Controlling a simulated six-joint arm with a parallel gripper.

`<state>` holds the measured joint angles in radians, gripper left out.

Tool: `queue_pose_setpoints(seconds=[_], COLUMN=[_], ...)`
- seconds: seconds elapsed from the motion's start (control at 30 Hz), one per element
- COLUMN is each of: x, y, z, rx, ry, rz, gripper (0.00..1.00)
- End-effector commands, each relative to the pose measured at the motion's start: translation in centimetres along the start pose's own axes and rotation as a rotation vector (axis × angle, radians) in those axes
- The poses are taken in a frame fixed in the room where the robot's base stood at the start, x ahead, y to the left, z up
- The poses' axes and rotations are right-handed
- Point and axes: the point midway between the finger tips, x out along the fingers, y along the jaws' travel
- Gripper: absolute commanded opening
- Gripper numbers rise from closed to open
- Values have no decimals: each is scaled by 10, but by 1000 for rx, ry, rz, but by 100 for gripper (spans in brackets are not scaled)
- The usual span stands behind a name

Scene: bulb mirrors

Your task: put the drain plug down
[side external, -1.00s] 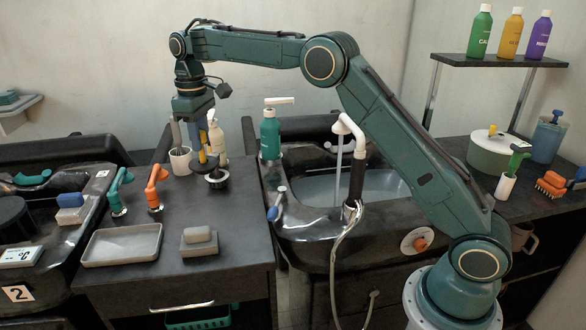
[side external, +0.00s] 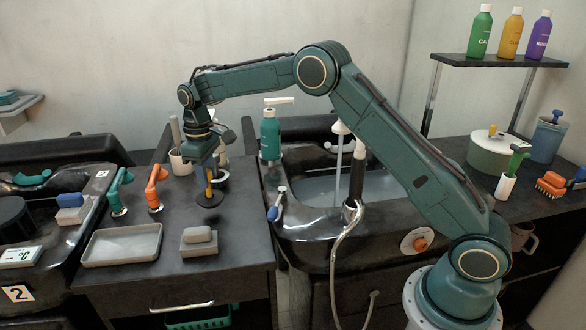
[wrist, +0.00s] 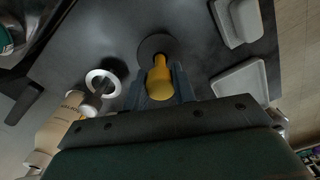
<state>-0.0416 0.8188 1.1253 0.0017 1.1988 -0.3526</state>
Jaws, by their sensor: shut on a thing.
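The drain plug is a black disc with a yellow handle (side external: 208,188). My gripper (side external: 209,174) is shut on the handle from above, with the disc below.
A grey tray (side external: 122,259) and a soap on its block (side external: 199,243) lie in front. A grey-handled brush in a white cup (side external: 180,162) stands behind. The sink (side external: 310,225) is right. Bare counter lies around the plug.

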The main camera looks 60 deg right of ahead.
Motion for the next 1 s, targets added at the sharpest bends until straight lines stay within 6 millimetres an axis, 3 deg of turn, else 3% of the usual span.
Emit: queue_pose_setpoints(seconds=[0.23, 0.7, 0.73, 0.83, 1.0], x=[25, 30, 30, 30, 30], y=[0, 0, 0, 0, 0], z=[0, 0, 0, 0, 0], rx=[0, 0, 0, 0, 0], ry=[-1, 1, 1, 1, 1], rz=[0, 0, 0, 0, 0], gripper=[0, 0, 28, 48, 48])
